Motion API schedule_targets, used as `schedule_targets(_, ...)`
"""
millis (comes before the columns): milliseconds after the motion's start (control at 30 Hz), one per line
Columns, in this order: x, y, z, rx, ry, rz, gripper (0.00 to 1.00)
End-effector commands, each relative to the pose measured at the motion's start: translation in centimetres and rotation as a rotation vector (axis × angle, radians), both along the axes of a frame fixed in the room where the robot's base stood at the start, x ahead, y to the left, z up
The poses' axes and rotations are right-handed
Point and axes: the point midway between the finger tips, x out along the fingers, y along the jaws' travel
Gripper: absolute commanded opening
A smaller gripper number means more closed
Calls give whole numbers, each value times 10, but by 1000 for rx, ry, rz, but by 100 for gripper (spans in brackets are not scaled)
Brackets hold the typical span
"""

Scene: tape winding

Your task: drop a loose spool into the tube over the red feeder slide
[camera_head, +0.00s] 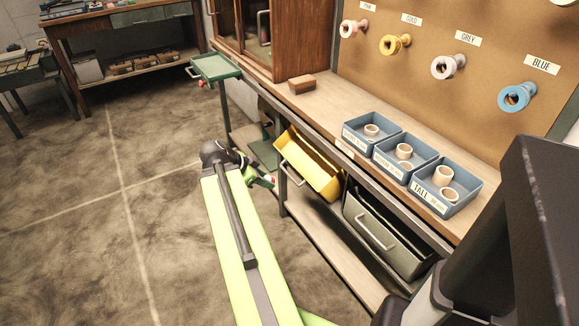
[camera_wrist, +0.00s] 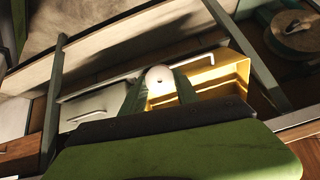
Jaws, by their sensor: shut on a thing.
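My gripper (camera_wrist: 160,90) is shut on a pale round spool (camera_wrist: 159,79), which shows as a white disc with a small centre mark between the two dark green fingers. In the head view my gripper (camera_head: 264,181) is beyond the end of my lime-green arm, over the floor left of the bench. A small red and white patch shows at its tip; I cannot tell whether it is the spool. The red feeder slide and its tube cannot be made out in either view.
A wooden bench (camera_head: 330,107) holds three blue trays (camera_head: 447,207) with cream rings. A yellow bin (camera_head: 310,165) and grey drawer (camera_head: 385,233) hang below. Pink, gold, grey and blue spools (camera_head: 516,97) hang on the corkboard. A green tray (camera_head: 215,67) stands at the bench's far end. Floor (camera_head: 60,220) is clear.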

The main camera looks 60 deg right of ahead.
Motion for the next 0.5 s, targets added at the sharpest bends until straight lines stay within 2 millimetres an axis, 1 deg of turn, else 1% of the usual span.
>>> schedule_targets(33,4,7,17,41,-24,-1,0)
schedule_targets(100,10,16,21,106,-60,-2,0)
schedule_targets(300,22,36,23,229,-131,0,0)
schedule_targets(500,25,42,21,261,-150,0,0)
